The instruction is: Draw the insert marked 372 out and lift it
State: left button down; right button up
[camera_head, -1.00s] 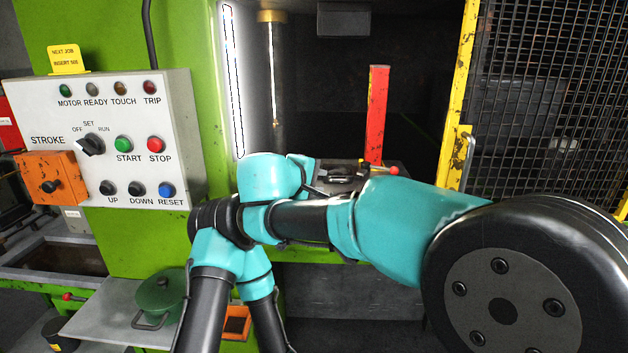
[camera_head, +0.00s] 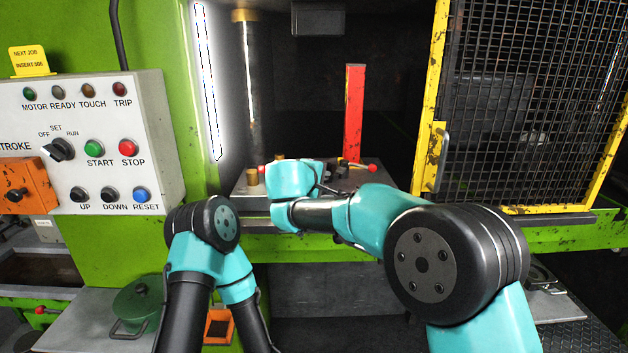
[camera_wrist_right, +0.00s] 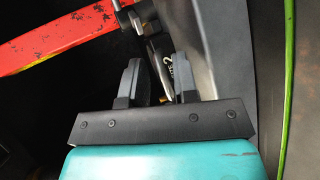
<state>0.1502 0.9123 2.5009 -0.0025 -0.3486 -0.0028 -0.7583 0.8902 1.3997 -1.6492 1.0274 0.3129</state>
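In the right wrist view, my right gripper (camera_wrist_right: 158,72) has its two dark fingers apart. A small dark and brassy piece (camera_wrist_right: 166,88) shows in and just beyond the gap, with a pale marking too small to read; I cannot tell whether it is the insert marked 372 or whether a finger touches it. In the head view, my right wrist is over the press bed (camera_head: 375,182) and hides the fingers and most of what lies before them. My left arm is folded at the lower left, with its gripper out of the picture.
A red post (camera_head: 354,112) stands on the bed behind my wrist; a red-knobbed lever (camera_head: 372,168) is near it. A yellow-framed mesh guard (camera_head: 530,110) stands at right, the control panel (camera_head: 90,140) at left. A green lidded pot (camera_head: 137,303) is on the lower left shelf.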

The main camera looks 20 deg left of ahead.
jog(key=shift+x, duration=1.3)
grip_shut()
